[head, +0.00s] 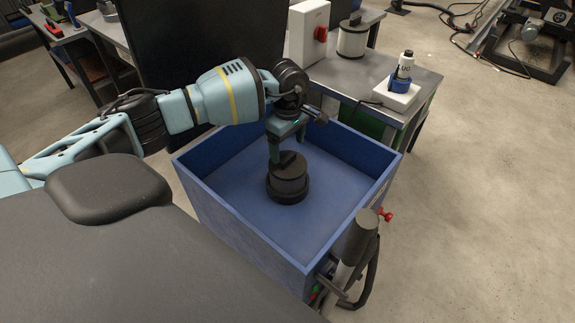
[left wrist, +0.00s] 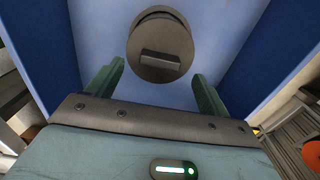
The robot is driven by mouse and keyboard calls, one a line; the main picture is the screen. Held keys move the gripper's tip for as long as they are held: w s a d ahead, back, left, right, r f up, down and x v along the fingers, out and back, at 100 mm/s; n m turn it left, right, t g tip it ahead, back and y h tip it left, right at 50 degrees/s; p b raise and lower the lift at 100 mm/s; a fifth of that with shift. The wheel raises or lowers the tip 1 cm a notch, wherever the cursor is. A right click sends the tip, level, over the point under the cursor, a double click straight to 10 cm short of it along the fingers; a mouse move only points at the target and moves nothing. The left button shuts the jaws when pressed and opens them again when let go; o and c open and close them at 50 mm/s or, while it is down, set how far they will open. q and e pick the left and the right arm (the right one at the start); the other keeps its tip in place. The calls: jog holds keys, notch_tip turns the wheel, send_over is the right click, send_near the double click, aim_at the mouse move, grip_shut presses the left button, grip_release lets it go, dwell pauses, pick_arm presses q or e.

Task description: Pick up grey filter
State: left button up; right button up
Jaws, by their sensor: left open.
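The grey filter (head: 288,175) is a dark, round, stepped piece with a raised bar handle on top. It stands upright on the floor of the blue bin (head: 223,212). In the left wrist view the filter (left wrist: 160,28) shows from above, with its bar handle across the middle. My left gripper (head: 287,155) points down into the bin at the filter's top. In the left wrist view its two fingers (left wrist: 157,82) are spread apart, and the filter lies just beyond the tips, roughly between them. Nothing is held. My right gripper is not in view.
A grey cylinder (head: 355,240) stands at the bin's front right corner.

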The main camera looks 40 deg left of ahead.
aim_at(288, 157)
pick_arm(q)
jog(key=shift+f, duration=1.9)
jog(key=shift+c, duration=0.4)
jog(key=c, duration=1.5)
jog(key=shift+r, duration=0.15)
jog(key=shift+c, duration=0.2)
